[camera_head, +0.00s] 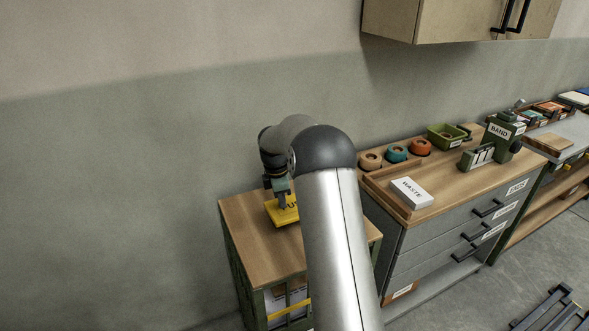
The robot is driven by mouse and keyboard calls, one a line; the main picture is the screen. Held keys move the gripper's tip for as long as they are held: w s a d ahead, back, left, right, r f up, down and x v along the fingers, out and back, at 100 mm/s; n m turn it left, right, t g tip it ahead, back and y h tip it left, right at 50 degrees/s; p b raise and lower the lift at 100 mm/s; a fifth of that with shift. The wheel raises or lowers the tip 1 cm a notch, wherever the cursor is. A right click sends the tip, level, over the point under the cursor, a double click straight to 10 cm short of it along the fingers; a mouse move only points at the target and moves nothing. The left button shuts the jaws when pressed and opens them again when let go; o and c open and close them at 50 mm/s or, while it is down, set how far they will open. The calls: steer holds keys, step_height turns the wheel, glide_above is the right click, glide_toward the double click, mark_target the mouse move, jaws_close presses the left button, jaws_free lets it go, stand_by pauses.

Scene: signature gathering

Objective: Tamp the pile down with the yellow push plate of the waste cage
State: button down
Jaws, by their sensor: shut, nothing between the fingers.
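The waste cage (251,282) is a green-framed box with a wooden top (251,238), standing at the lower middle against the wall. The yellow push plate (283,212) is on that top, with black letters partly covered by my arm. My gripper (283,199) is right above the plate, pointing down, and is shut. Whether it touches the plate cannot be told, as my arm link hides much of this area. Through the cage's open front, white material (275,306) shows behind the bars, with a yellow strip (290,310) across it. Most of the pile is hidden.
To the right is a grey drawer cabinet (440,257) with a wooden top, black handles sticking out. On it are a white WASTE block (411,194), tape rolls (396,153), a green bin (447,136) and a BAND dispenser (502,137). A wall cupboard (455,20) hangs above.

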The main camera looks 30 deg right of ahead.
step_height(320, 180, up, 17)
steer(key=a, duration=0.1)
steer(key=shift+w+a+b, duration=0.2)
steer(key=shift+a+b, duration=0.15)
steer(key=shift+r, duration=0.1)
stand_by(0.5)
steer(key=s+a+f+m, duration=0.2)
steer(key=s+a+m, duration=0.35)
steer(key=s, duration=0.75)
steer(key=s+a+f+m, duration=0.1)
steer(key=s+a+m, duration=0.5)
steer(key=s, duration=0.7)
steer(key=s+a+f+m, duration=0.1)
steer(key=s+f+m, duration=0.1)
steer(key=s, duration=0.4)
steer(key=s+a+f+m+y, duration=0.1)
steer(key=s+a+f, duration=0.1)
steer(key=s+f, duration=0.3)
steer(key=shift+s+m+t, duration=0.35)
steer(key=shift+s+t, duration=0.05)
steer(key=shift+s, duration=0.2)
steer(key=shift+r, duration=0.1)
